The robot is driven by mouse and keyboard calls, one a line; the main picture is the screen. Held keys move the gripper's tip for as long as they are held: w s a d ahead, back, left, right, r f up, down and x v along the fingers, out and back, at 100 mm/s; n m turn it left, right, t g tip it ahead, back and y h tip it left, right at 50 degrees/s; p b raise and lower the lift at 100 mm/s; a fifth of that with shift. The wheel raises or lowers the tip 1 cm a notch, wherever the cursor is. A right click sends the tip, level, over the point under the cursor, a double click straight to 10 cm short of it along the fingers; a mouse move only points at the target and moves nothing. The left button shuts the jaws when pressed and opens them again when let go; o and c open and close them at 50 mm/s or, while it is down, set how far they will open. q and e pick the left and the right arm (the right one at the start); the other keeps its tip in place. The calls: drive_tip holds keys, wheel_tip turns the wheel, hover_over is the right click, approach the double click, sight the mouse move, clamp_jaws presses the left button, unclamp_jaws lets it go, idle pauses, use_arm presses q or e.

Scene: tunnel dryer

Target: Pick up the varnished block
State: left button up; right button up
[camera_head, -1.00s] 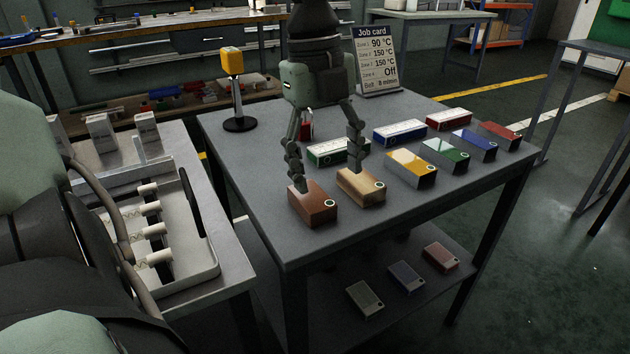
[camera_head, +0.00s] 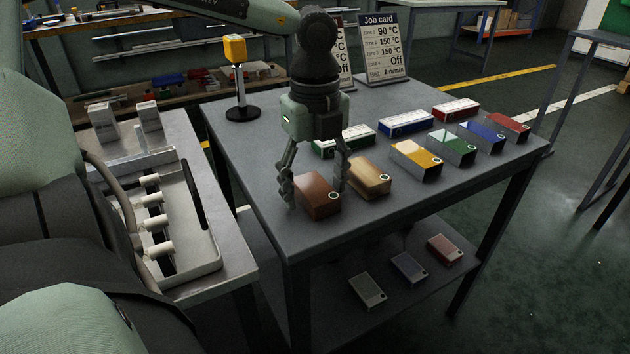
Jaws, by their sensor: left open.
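Two wooden blocks lie near the front of the grey table: a reddish-brown one (camera_head: 319,201) and, to its right, a lighter tan one (camera_head: 371,181). Both have a small ringed mark on the front end. The brown one looks like a varnished block, but I cannot be sure from its finish. My left gripper (camera_head: 314,190) points down over the brown block, open. One finger is at the block's left side and the other is at its right side, in the gap towards the tan block. Whether the fingers touch the block is unclear. My right gripper is not in view.
Yellow (camera_head: 416,160), green (camera_head: 453,148), blue and red blocks stand to the right, with long labelled boxes (camera_head: 406,123) behind. A yellow device on a stand (camera_head: 236,78) and job card signs (camera_head: 382,50) stand at the back. A metal tray (camera_head: 215,262) is left.

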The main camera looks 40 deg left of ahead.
use_arm(q)
drive_tip(key=c, duration=1.3)
drive_tip(key=shift+o, duration=0.2)
drive_tip(key=shift+r, duration=0.1)
